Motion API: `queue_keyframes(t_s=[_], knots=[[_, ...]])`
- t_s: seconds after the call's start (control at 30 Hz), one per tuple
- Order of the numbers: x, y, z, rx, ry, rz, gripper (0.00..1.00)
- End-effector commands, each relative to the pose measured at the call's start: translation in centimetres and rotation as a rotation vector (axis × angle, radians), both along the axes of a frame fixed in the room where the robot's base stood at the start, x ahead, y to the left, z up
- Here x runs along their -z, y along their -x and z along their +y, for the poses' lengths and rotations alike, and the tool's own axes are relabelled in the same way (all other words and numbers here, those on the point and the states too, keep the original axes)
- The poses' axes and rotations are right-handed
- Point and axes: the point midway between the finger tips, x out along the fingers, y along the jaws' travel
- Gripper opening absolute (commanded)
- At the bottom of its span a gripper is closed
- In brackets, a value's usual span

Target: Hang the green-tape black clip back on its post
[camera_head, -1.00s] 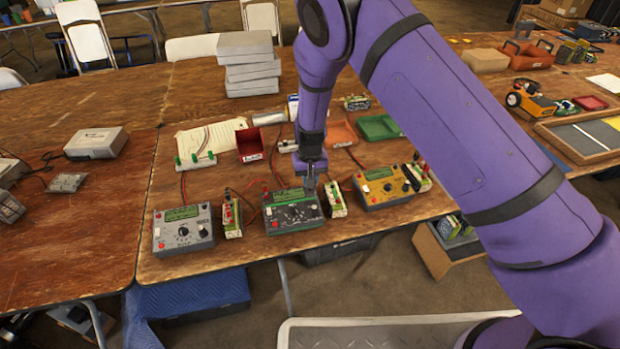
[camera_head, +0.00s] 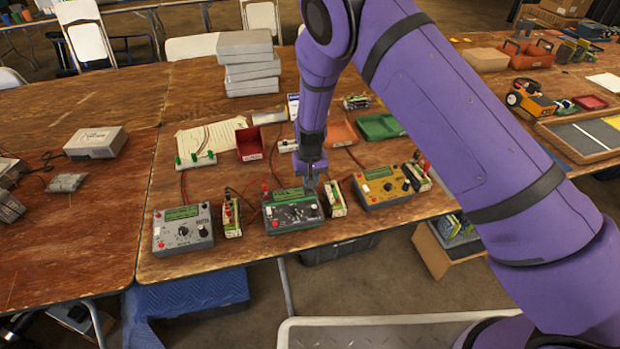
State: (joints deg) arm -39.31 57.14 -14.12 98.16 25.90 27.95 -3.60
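My gripper (camera_head: 309,183) points down over the back right of the middle, dark charger (camera_head: 283,224), close to its top. The fingertips are small and dark here, so I cannot tell whether they are open or shut, or whether they hold a clip. The middle charger has a green screen, and a red post or clip (camera_head: 265,188) shows at its back left. A grey charger (camera_head: 168,240) stands to the left and a yellow charger (camera_head: 378,196) to the right. I cannot make out a black clip with green tape; my gripper may hide it.
Battery packs (camera_head: 232,219) and (camera_head: 336,205) stand beside the middle charger. Behind are a red bin (camera_head: 249,150), a green tray (camera_head: 379,127) and a white board with green posts (camera_head: 196,161). Grey cases (camera_head: 250,85) are stacked farther back. The left table (camera_head: 80,225) has bare space in front.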

Motion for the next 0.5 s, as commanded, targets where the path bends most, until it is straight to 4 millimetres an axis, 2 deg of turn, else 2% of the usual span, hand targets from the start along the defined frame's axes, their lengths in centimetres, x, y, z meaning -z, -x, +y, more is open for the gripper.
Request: queue_keyframes(t_s=[0.47, 0.5], knots=[[0.07, 0.02, 0.05, -0.001, 0.0, 0.0, 0.05], [0.07, 0.01, 0.05, -0.001, 0.0, 0.0, 0.21]])
